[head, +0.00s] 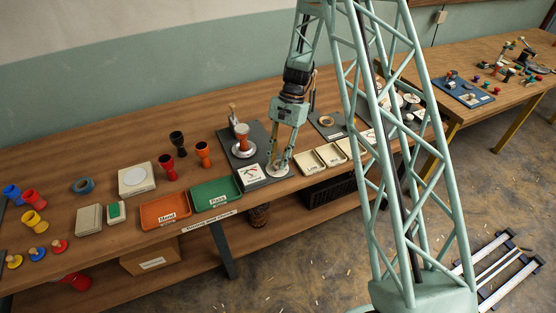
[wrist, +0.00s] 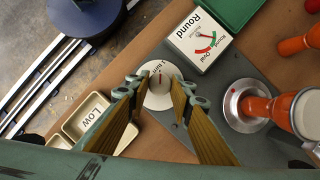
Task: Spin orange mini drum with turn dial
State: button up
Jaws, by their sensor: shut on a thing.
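The orange mini drum (head: 241,137) stands upright on a round metal plate on the grey base; it also shows in the wrist view (wrist: 265,107), at the right. The turn dial (head: 277,170) is a pale disc with a red mark at the front of the same base; in the wrist view (wrist: 159,78) it lies between the fingertips. My gripper (head: 279,165) points down at the dial and is shut on it; its fingers also show in the wrist view (wrist: 158,92). The grip contact is partly hidden. A gauge marked Round and Oval (wrist: 202,40) sits beside the dial.
A green tray (head: 215,192) and an orange tray (head: 165,210) lie left of the base. Cream trays (head: 308,161), one marked LOW, lie to its right. Loose red, black and orange goblet drums (head: 203,154) stand left of the base.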

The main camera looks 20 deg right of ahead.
dwell(0.4)
jog(key=o, duration=0.8)
jog(key=shift+o, duration=0.2)
jog(key=shift+r, duration=0.1)
jog(key=v, duration=1.1)
jog(key=shift+r, duration=0.35)
